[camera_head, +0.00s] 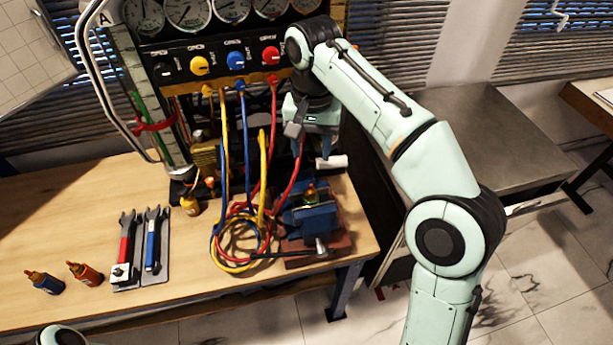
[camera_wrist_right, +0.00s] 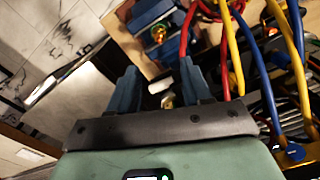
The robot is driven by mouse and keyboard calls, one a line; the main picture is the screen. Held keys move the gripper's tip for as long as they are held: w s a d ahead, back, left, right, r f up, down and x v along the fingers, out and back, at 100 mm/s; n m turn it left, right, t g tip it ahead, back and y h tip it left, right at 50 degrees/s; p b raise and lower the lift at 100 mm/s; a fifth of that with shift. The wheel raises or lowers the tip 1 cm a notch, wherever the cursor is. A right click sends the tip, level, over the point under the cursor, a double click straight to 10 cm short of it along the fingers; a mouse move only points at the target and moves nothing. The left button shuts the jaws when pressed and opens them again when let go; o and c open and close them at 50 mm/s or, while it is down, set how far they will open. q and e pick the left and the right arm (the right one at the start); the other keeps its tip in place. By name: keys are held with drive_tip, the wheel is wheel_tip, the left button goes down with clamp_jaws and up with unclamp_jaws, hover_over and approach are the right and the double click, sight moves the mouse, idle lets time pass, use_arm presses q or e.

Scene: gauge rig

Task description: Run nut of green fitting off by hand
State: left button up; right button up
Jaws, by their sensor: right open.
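A small brass and green fitting (camera_head: 310,192) stands in the blue vise (camera_head: 314,218) at the table's front right corner. The nut is too small to make out. In the right wrist view the vise (camera_wrist_right: 150,12) lies beyond the fingertips, with a brass piece (camera_wrist_right: 158,35) in it. My right gripper (camera_head: 322,150) points down behind the vise, apart from the fitting. In the wrist view its two blue fingers (camera_wrist_right: 158,84) are spread, with another brass piece (camera_wrist_right: 167,101) seen in the gap; I cannot tell its depth. My left gripper is out of view.
Yellow, blue and red hoses (camera_head: 240,240) coil left of the vise and rise to the gauge panel (camera_head: 220,62). A white cylinder (camera_head: 331,162) lies behind the vise. Two wrenches (camera_head: 152,245) and two small bottles (camera_head: 85,273) are left. The table's left part is clear.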

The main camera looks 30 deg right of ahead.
sight(311, 183)
wheel_tip(311, 183, down, 10)
drive_tip(key=b, duration=0.3)
drive_tip(key=shift+s+f, duration=0.15)
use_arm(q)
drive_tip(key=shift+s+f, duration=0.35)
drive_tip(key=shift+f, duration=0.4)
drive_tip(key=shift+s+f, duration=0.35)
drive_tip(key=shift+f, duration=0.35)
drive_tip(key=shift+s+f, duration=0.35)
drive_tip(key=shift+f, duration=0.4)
use_arm(e)
drive_tip(key=shift+f, duration=0.75)
drive_tip(key=shift+c, duration=0.3)
clamp_jaws()
